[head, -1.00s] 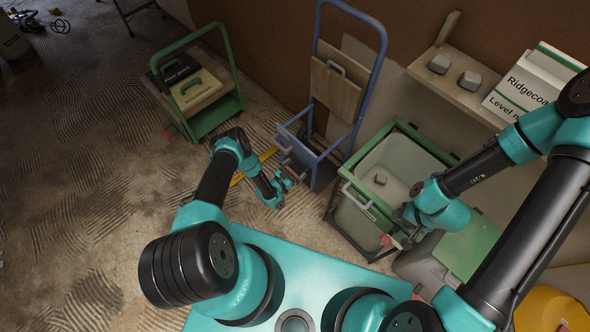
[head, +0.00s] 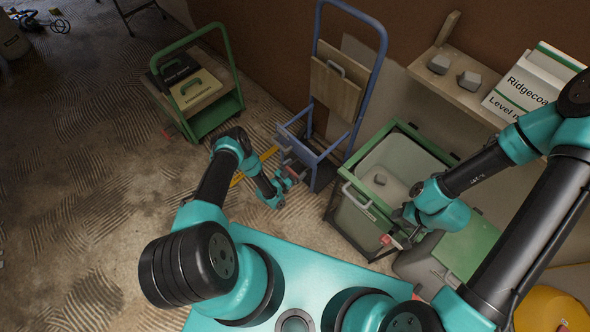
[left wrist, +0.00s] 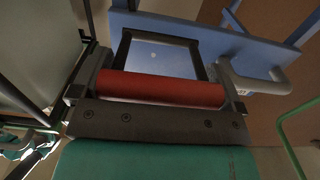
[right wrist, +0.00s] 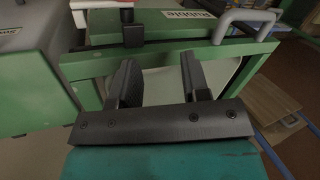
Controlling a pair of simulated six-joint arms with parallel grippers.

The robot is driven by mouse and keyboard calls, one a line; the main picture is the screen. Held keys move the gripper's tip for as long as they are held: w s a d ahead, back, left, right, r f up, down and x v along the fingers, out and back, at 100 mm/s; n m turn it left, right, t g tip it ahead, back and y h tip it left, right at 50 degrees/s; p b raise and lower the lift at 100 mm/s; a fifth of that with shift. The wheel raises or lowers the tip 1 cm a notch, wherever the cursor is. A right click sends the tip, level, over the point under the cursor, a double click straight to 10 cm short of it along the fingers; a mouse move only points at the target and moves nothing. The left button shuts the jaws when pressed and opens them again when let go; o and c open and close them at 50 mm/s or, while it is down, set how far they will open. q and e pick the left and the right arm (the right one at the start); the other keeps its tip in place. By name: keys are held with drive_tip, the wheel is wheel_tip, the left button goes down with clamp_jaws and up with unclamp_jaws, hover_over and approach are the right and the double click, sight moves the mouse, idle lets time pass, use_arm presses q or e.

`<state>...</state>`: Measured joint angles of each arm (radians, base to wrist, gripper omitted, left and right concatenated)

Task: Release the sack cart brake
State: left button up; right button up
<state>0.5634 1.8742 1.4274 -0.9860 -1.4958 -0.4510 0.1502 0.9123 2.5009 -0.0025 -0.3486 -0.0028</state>
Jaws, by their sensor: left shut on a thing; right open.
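The blue sack cart (head: 357,95) stands upright against the wall, with a board leaning in it. Its brake shows as a red bar (left wrist: 160,88) in a dark frame at the cart's blue base plate (left wrist: 190,38) in the left wrist view. My left gripper (head: 286,181) is at the cart's near side; its fingers (left wrist: 158,92) are shut on the red bar, one at each end. My right gripper (head: 408,222) is open and empty over the front of the rubble bin; its spread fingers also show in the right wrist view (right wrist: 160,80).
The green-framed rubble bin (head: 360,205) stands right of the cart, with a grey handle (right wrist: 247,22) on its rim. A green trolley (head: 219,117) with cases stands at the left. A wall shelf (head: 452,80) holds grey blocks. Bare floor lies at the left.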

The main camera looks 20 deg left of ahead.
use_arm(q)
drive_tip(key=shift+r, duration=0.15)
drive_tip(key=shift+w+d+r+g+y, duration=0.15)
drive_tip(key=shift+r+g+y, duration=0.35)
drive_tip(key=shift+g, duration=0.55)
drive_tip(key=shift+w+d+r+g+y, duration=0.1)
drive_tip(key=shift+w+r+g+y, duration=0.3)
drive_tip(key=shift+g, duration=0.6)
drive_tip(key=shift+w+d+r+g+y, duration=0.1)
drive_tip(key=shift+r+g+y, duration=0.35)
drive_tip(key=shift+g+y, duration=0.45)
drive_tip(key=shift+g, duration=0.25)
drive_tip(key=o, duration=0.9)
drive_tip(key=shift+a, duration=0.1)
drive_tip(key=v, duration=1.7)
drive_tip(key=shift+s+a, duration=0.2)
drive_tip(key=shift+s, duration=0.05)
drive_tip(key=shift+f, duration=0.1)
